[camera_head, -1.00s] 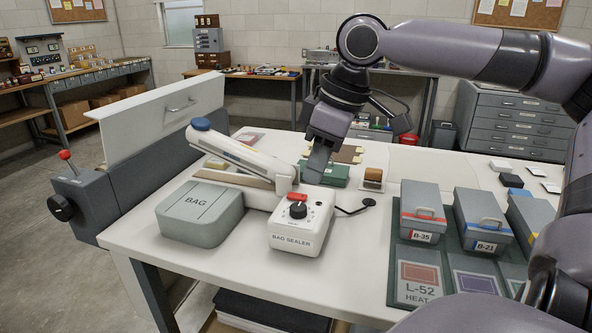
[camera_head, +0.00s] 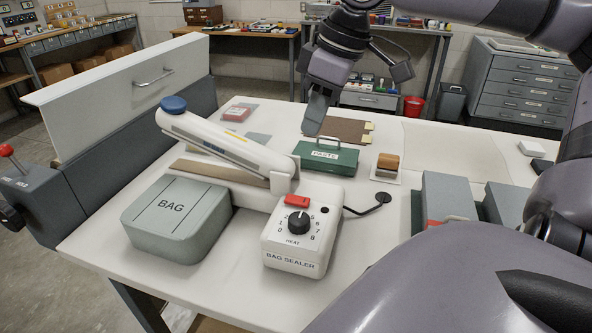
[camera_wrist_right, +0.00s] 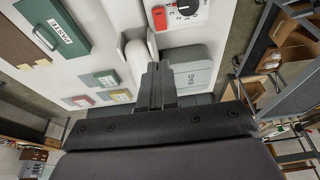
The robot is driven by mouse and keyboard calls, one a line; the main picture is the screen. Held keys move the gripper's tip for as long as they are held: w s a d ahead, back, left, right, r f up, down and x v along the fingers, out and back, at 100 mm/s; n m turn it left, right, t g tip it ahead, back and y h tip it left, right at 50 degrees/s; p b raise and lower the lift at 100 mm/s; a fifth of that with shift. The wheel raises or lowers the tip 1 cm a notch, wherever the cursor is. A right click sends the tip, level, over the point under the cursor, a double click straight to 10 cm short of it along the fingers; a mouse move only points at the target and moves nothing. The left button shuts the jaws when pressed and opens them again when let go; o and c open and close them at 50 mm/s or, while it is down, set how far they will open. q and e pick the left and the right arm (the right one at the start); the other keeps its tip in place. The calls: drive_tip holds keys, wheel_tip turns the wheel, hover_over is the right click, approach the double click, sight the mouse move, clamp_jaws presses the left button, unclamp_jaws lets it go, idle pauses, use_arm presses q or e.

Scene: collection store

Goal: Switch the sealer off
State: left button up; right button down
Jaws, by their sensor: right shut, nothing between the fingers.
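The white bag sealer (camera_head: 290,254) stands on the table with its long arm (camera_head: 225,140) raised and a blue knob (camera_head: 173,103) at its end. On its control box are a red rocker switch (camera_head: 297,200), a black heat dial (camera_head: 298,222) and a small dark round spot (camera_head: 324,210). Which way the switch is tipped is too small to tell. My right gripper (camera_head: 316,115) is shut and empty, raised above and behind the box, apart from it. In the right wrist view, its fingers (camera_wrist_right: 153,72) point toward the sealer, whose red switch (camera_wrist_right: 159,18) shows beyond them.
A grey BAG box (camera_head: 175,222) sits left of the sealer. A green PASTE box (camera_head: 325,158) and a small brown-topped item (camera_head: 388,163) stand behind. Grey lidded boxes (camera_head: 450,198) are at right, partly hidden by my arm. A grey-and-white machine (camera_head: 130,95) borders the left.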

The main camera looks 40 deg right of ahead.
sight(292, 196)
idle(0.3)
drive_tip(key=x, duration=0.4)
drive_tip(key=b+x, duration=0.1)
drive_tip(key=x, duration=0.8)
drive_tip(key=shift+s+d+f+b, duration=0.1)
drive_tip(key=shift+s+d+b, duration=0.15)
drive_tip(key=shift+s+b, duration=0.15)
drive_tip(key=shift+f, duration=0.5)
